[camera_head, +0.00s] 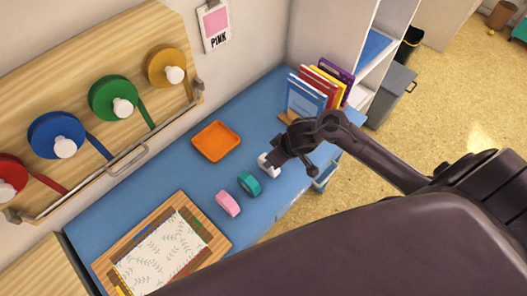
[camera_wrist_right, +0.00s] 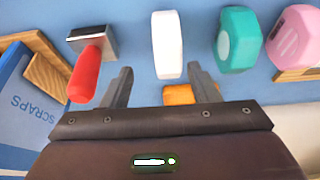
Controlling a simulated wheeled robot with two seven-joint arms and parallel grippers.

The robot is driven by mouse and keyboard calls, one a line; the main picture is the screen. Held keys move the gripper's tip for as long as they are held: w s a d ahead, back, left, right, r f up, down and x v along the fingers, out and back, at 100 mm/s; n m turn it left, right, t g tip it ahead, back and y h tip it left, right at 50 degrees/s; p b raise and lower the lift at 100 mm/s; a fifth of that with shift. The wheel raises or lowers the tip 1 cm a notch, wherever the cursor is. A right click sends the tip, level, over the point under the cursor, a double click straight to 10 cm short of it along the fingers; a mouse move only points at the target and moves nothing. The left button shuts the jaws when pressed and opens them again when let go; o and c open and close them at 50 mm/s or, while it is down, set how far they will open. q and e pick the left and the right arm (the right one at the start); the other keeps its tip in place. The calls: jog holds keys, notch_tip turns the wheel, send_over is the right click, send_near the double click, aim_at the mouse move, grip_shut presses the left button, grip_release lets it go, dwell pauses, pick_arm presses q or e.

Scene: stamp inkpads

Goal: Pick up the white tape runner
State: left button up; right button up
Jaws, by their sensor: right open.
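The white tape runner (camera_head: 267,163) stands on the blue desk, partly covered by my right gripper in the head view. In the right wrist view the white tape runner (camera_wrist_right: 167,45) shows upright, a little beyond the gap between the fingers. My right gripper (camera_wrist_right: 163,75) is open, with nothing seen between its fingertips. In the head view the gripper (camera_head: 278,157) is close to the white runner; whether they touch cannot be told. A teal runner (camera_wrist_right: 239,38) and a pink runner (camera_wrist_right: 293,37) stand in a row beside it. My left gripper is not in view.
A red-handled grey item (camera_wrist_right: 88,65) is close to the left finger in the wrist view. Books (camera_head: 305,97) stand at the desk's far right end. An orange tray (camera_head: 215,141) lies towards the wall. A wooden board (camera_head: 215,242) with patterned paper lies at the left.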

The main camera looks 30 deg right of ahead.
jog(key=f, duration=0.2)
jog(key=a+f, duration=0.1)
jog(key=shift+w+a+f, duration=0.1)
jog(key=shift+w+f, duration=0.05)
jog(key=shift+w, duration=0.2)
jog(key=x, duration=0.2)
jog(key=shift+w+a+f, duration=0.15)
jog(key=shift+w+f, duration=0.1)
jog(key=shift+w, duration=0.1)
jog(key=shift+w+f, duration=0.15)
jog(key=shift+f, duration=0.25)
jog(key=shift+r, duration=0.1)
jog(key=c, duration=1.1)
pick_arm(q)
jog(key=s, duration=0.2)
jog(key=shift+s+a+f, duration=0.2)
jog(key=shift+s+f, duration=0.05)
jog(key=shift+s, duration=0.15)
pick_arm(e)
jog(key=shift+r, duration=0.1)
